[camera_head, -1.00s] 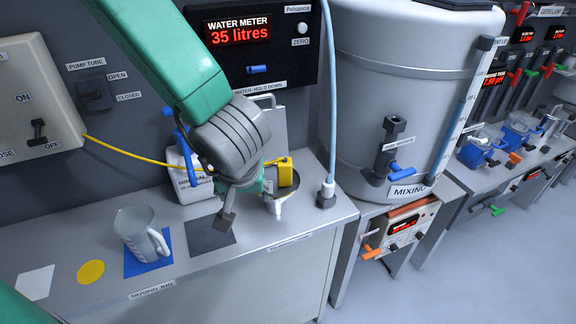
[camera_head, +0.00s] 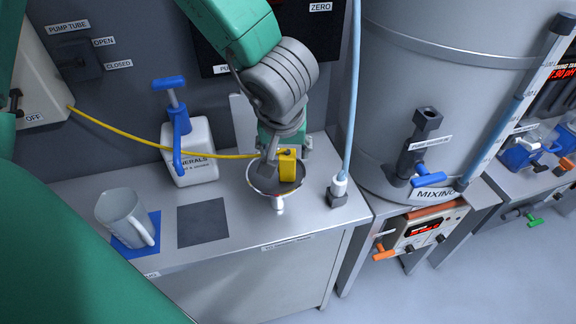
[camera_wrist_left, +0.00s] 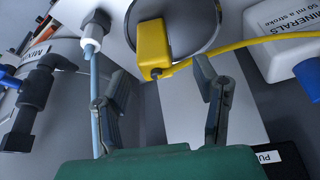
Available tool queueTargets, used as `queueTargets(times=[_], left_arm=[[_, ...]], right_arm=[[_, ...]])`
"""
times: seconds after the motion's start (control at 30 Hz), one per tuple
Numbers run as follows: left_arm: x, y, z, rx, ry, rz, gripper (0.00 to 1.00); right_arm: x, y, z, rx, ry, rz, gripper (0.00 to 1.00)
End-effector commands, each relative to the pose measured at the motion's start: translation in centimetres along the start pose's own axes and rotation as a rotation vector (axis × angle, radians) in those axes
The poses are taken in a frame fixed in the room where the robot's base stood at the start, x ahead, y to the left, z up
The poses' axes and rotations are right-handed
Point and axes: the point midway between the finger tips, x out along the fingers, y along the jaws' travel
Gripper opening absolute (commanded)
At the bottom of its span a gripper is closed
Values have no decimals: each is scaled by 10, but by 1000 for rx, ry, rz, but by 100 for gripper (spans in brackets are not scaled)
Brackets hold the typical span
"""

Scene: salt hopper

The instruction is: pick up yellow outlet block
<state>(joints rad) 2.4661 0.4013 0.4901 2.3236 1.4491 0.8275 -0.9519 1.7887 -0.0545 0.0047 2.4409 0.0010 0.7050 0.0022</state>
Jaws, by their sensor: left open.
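The yellow outlet block (camera_head: 287,166) sits at the silver bowl (camera_head: 263,188) on the steel bench, with a yellow tube (camera_head: 130,138) running from it to the left. In the left wrist view the block (camera_wrist_left: 154,45) is just beyond the fingertips, roughly centred between them. My left gripper (camera_head: 284,160) is over the bowl, one finger on the block's near left side and the other to its right. It also shows in the left wrist view (camera_wrist_left: 158,76), spread open and empty. The bowl is partly hidden by the gripper. My right gripper is not in view.
A white minerals bottle (camera_head: 196,152) with a blue pump stands left of the bowl. A jug (camera_head: 122,216) stands on a blue mat further left. A light blue tube (camera_head: 349,110) rises close to the right, beside the mixing tank (camera_head: 390,70). A dark square (camera_head: 203,223) is bare.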

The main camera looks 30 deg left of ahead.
Motion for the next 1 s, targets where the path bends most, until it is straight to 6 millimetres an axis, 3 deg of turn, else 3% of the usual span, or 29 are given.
queueTargets(times=[0.17,0.43,0.73,0.77,0.9,1.0], left_arm=[[11,0,3,0,1,0,55],[50,4,4,0,0,0,55],[54,3,3,0,2,2,55],[54,3,3,0,2,2,48],[54,3,3,0,2,2,0],[54,3,3,0,1,2,0]], right_arm=[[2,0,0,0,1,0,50],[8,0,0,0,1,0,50],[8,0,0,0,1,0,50],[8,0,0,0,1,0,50],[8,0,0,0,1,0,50],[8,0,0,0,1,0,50]])
